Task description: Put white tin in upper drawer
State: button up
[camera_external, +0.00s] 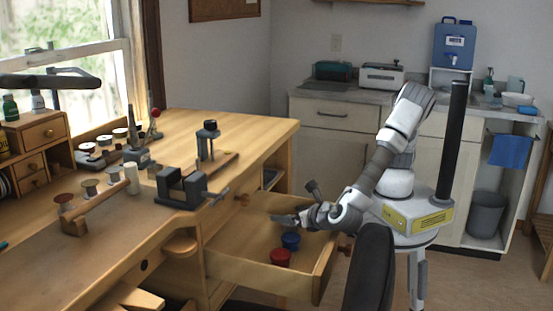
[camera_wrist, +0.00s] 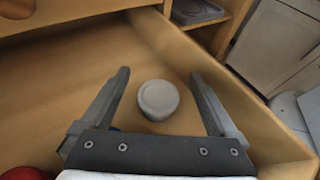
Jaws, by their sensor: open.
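The white tin (camera_wrist: 158,100), round and pale grey-white, sits on the floor of the open wooden drawer (camera_wrist: 55,80) in the wrist view. My gripper (camera_wrist: 159,73) is open, with its fingers to the left and right of the tin, and is not closed on it. In the external view my gripper (camera_external: 290,216) is over the open drawer (camera_external: 235,268), and I cannot make out the white tin there. A wooden front with a round knob (camera_external: 243,199) shows in the bench above the open drawer; it looks shut.
A blue tin (camera_external: 290,241) and a red tin (camera_external: 281,257) are in the open drawer; the red one also shows in the wrist view (camera_wrist: 27,174). A vise (camera_external: 182,188) stands on the bench above. A dark chair back (camera_external: 371,270) is near the drawer's front right.

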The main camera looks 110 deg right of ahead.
jog(key=shift+r, duration=0.15)
jog(key=shift+r, duration=0.35)
jog(key=v, duration=0.1)
jog(key=p+v, duration=0.1)
jog(key=v, duration=0.1)
jog(key=shift+r, duration=0.25)
notch_tip(320, 180, up, 7)
jog(key=p, duration=0.3)
jog(key=s+d+r+m+g+y, duration=0.3)
jog(key=s+d+m+y, duration=0.4)
jog(key=s+d+m, duration=0.15)
jog(key=s+d+r+m+t+y, duration=0.1)
jog(key=s+r+m+t+y, duration=0.1)
jog(key=s+m, duration=0.4)
jog(key=s+r+m+t+y, duration=0.3)
jog(key=s+m+t+y, duration=0.1)
jog(key=s+m, duration=0.1)
jog(key=shift+s+d+r+m, duration=0.2)
jog(key=shift+s+d+m, duration=0.2)
jog(key=shift+s, duration=0.35)
